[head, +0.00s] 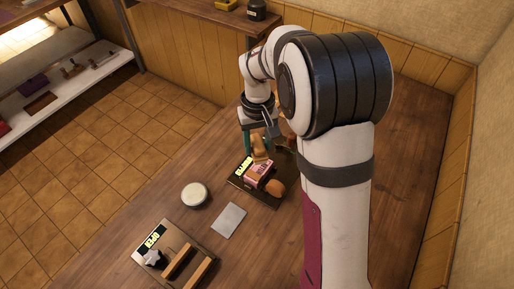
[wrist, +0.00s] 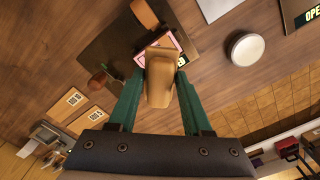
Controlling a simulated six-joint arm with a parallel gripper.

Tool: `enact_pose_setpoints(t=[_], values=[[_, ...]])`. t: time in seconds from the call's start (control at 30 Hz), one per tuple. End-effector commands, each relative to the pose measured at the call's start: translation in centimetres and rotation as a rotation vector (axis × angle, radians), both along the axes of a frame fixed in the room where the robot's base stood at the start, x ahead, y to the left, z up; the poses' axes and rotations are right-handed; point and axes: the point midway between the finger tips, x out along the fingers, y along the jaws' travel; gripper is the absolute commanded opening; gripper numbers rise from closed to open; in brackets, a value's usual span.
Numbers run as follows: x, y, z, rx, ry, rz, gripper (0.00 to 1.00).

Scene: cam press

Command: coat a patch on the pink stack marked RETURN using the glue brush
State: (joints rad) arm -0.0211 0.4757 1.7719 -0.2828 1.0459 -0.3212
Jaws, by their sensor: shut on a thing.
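The pink stack (head: 256,172) lies on a dark board (head: 238,183) with a yellow-green label whose text is hard to read. In the wrist view the pink stack (wrist: 143,58) is partly hidden behind the tan glue brush (wrist: 158,88). My gripper (wrist: 160,85) has its green fingers shut on the brush. The head view shows my gripper (head: 260,142) over the far edge of the board, with the brush (head: 260,150) close to the stack. I cannot tell whether the brush touches the stack. Its bristles are not clearly visible.
A brown rounded block (head: 276,187) sits beside the stack. A white round dish (head: 194,194), a grey plate (head: 229,220) and a board labelled OPEN (head: 143,257) lie nearer. Two patterned cards (wrist: 68,103) and a red-brown handled tool (wrist: 97,81) show in the wrist view.

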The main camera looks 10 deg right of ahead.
Motion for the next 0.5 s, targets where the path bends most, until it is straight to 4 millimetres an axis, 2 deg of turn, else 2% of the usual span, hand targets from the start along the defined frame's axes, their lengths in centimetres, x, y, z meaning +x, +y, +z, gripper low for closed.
enact_pose_setpoints(t=[0.5], values=[[0.0, 0.0, -3.9, 0.000, 0.002, 0.000, 0.05]])
